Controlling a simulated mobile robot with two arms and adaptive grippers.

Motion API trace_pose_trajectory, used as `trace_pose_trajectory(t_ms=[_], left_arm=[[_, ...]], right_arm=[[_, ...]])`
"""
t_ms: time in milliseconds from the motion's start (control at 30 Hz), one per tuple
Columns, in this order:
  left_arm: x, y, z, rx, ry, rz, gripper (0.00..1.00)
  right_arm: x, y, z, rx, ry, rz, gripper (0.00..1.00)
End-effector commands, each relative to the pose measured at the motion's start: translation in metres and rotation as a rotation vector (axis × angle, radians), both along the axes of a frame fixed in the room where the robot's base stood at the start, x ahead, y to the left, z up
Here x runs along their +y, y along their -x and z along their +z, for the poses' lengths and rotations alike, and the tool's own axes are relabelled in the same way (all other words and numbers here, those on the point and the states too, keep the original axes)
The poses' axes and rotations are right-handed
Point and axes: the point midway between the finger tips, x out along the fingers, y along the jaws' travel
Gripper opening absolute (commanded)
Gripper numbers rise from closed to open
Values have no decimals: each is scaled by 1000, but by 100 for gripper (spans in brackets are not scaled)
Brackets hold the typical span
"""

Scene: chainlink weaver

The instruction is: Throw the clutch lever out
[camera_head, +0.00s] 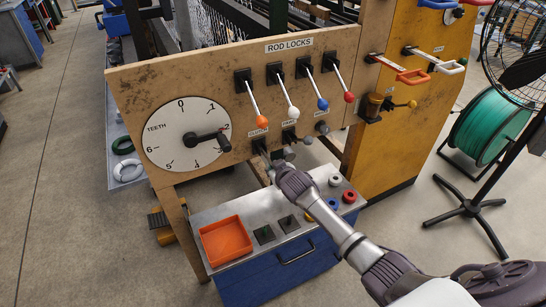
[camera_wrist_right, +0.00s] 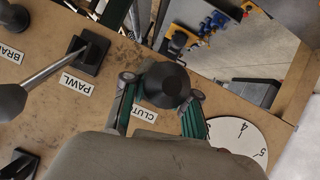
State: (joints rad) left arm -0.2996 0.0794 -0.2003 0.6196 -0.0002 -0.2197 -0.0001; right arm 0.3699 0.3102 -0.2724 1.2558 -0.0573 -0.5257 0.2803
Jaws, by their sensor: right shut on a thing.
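The clutch lever's dark round knob (camera_wrist_right: 166,84) fills the space between my right gripper's fingers in the right wrist view. The fingers (camera_wrist_right: 160,100), with green inner sides, are shut on it, one on each side. The CLUTCH label (camera_wrist_right: 145,114) is partly covered beside the knob. In the head view my right gripper (camera_head: 274,162) is at the lower edge of the wooden panel (camera_head: 150,80), below the CLUTCH label (camera_head: 258,132). The gripper hides most of the lever there. My left gripper is not in view.
The pawl lever's grey knob (camera_head: 308,140) and the brake lever's knob (camera_head: 321,127) are close on the right. Rod lock levers hang above, including an orange-tipped one (camera_head: 262,122). A TEETH dial (camera_head: 187,136) is left. Below is a blue cabinet (camera_head: 270,280) with an orange tray (camera_head: 225,241).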

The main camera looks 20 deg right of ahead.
Motion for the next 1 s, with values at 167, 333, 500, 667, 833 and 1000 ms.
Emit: trace_pose_trajectory(t_ms=[167,333,500,667,833,1000], left_arm=[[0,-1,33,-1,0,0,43],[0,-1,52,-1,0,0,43],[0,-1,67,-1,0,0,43],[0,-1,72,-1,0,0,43],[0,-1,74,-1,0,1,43],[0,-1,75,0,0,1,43]], right_arm=[[1,-1,19,59,1,1,0],[1,-5,33,95,2,1,0],[0,-7,38,163,6,1,0],[0,-9,41,187,5,0,0],[0,-10,43,191,7,0,0],[-1,-11,45,190,7,1,0]])
